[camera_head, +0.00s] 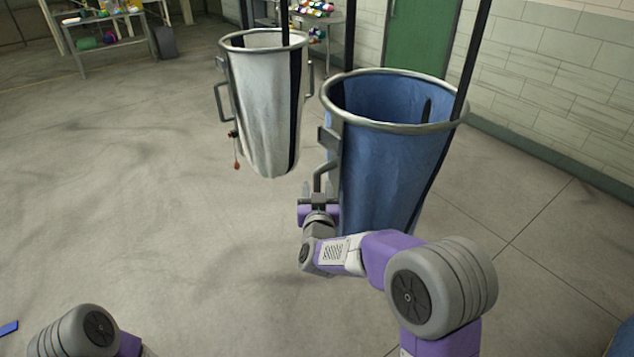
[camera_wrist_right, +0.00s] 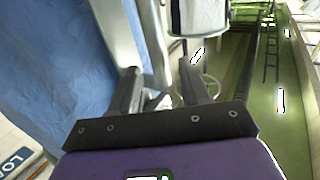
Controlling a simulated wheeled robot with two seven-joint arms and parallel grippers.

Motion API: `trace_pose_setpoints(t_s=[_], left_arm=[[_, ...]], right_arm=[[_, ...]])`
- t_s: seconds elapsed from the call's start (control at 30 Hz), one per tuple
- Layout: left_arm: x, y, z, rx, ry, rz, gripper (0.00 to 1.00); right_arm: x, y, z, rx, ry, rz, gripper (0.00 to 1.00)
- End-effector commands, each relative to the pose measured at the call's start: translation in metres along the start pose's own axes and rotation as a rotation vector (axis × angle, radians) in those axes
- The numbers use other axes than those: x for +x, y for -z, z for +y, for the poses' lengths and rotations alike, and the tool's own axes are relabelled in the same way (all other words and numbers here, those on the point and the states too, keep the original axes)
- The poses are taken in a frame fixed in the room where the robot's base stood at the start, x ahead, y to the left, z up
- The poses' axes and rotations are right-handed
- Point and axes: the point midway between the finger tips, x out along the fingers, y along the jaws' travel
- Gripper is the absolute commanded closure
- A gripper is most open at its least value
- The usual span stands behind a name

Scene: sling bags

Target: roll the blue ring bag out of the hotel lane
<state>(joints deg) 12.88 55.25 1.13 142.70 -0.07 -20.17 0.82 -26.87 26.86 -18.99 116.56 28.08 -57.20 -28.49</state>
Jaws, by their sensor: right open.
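The blue ring bag (camera_head: 385,175) hangs open from its metal ring in the head view, right of centre. Its blue cloth (camera_wrist_right: 55,60) fills the left of the right wrist view. A grey metal handle (camera_head: 329,165) stands on the bag's left side. My right gripper (camera_head: 318,199) is at the lower part of this handle. In the right wrist view the gripper (camera_wrist_right: 160,84) is open, with a metal bar (camera_wrist_right: 153,45) showing between its fingers; I cannot tell whether they touch it. My left gripper is not in view; only part of my left arm shows at the bottom left.
A white ring bag (camera_head: 262,105) with side handles and a small red tag (camera_head: 237,165) hangs just behind and left of the blue one. Shelves with colourful items stand at the back. A block wall and green door (camera_head: 420,38) are at the right.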

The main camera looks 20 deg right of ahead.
Motion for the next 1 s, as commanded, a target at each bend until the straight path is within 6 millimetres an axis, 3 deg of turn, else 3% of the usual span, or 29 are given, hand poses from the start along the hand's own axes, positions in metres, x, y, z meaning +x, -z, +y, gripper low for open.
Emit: trace_pose_setpoints(t_s=[0.23,0.63,0.93,1.0], left_arm=[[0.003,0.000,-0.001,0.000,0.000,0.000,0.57],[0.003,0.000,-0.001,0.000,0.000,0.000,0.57],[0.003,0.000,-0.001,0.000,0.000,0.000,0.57],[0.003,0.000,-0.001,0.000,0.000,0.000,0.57]], right_arm=[[0.030,-0.001,0.000,-0.001,0.001,-0.001,0.54],[0.037,-0.001,-0.001,-0.001,0.003,-0.003,0.54],[0.037,-0.001,-0.001,-0.001,0.003,-0.003,1.00],[0.037,-0.001,-0.001,0.000,0.003,-0.003,1.00]])
